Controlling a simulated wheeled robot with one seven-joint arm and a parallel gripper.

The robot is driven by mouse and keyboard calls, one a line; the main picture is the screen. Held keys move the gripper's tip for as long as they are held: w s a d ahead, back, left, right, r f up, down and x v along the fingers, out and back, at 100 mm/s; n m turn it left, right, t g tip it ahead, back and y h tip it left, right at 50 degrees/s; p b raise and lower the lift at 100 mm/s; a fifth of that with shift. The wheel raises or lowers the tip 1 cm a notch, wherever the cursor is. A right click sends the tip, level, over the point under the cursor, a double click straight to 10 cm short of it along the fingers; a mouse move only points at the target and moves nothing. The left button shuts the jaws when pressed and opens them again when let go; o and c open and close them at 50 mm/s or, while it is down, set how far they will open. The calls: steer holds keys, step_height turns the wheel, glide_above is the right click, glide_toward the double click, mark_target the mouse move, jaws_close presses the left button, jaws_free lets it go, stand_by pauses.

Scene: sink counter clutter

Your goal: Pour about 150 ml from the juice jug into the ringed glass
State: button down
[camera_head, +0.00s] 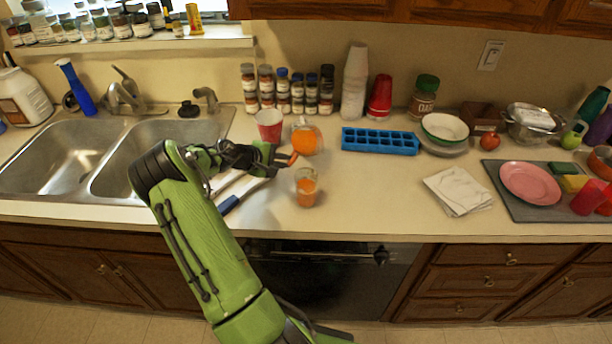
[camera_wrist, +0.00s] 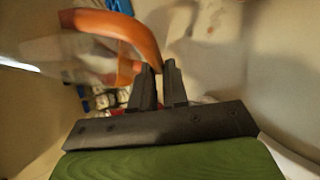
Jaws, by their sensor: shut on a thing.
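The juice jug (camera_head: 306,138) is clear with orange juice inside and an orange handle. It is behind the glass in the head view. My gripper (camera_head: 284,157) is shut on the orange handle. In the wrist view the handle (camera_wrist: 128,30) arches over the fingertips of my gripper (camera_wrist: 160,75), and the clear jug body (camera_wrist: 65,55) is at the left. The jug's exact tilt is hard to tell. The glass (camera_head: 306,188) stands upright on the counter, in front of the jug and apart from it. It holds orange juice in its lower part; its ring is not clear.
A red-and-white cup (camera_head: 269,125) stands left of the jug. A blue-handled utensil (camera_head: 229,204) lies left of the glass, partly under my arm. A blue ice tray (camera_head: 380,141) is to the right, with paper napkins (camera_head: 458,191) further right. Counter between glass and napkins is clear.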

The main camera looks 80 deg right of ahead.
steer(key=a+y+p, duration=0.1)
steer(key=p, duration=0.2)
steer(key=s+a+r+n+y+p, duration=0.1)
steer(key=p, duration=0.3)
steer(key=shift+r+g+y, duration=0.1)
steer(key=shift+g+y, duration=0.2)
step_height(320, 180, down, 3)
steer(key=shift+r+n+y, duration=0.1)
steer(key=shift+n+y, duration=0.4)
steer(key=shift+y, duration=0.2)
steer(key=shift+w+d+r+g+y+p, duration=0.1)
steer(key=shift+r+g+y+p, duration=0.2)
steer(key=shift+r+y+p, duration=0.25)
steer(key=shift+r+n+g+y, duration=0.35)
steer(key=shift+n+y, duration=0.25)
steer(key=shift+y, duration=0.25)
steer(key=shift+g+y+b, duration=0.25)
steer(key=shift+y+b, duration=0.35)
steer(key=shift+b, duration=0.2)
steer(key=shift+a+r+n+y, duration=0.2)
steer(key=shift+r+n+y, duration=0.1)
